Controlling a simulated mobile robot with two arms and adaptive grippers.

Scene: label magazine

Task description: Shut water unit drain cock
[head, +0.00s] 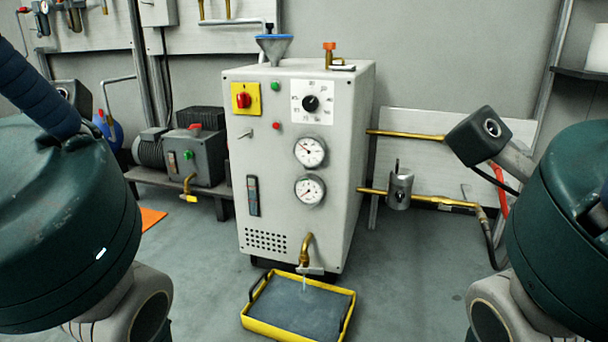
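The water unit (262,160) is a light grey cabinet standing in the middle of the head view. Its drain cock (306,252) is a brass spout with a pale lever, low on the front at the right. A thin pale stream runs from the cock down into a yellow-rimmed tray (262,325) on the floor. The cock's lever (312,270) looks roughly crosswise under the spout. My arms show at the left and right edges, well apart from the cock. Neither gripper is in view.
A bench with a motor and a grey pump box (193,158) stands left of the unit. Brass pipes (410,135) and a metal canister (399,188) stick out on its right. An orange mat (152,217) lies at left. The floor before the unit is clear except for the tray.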

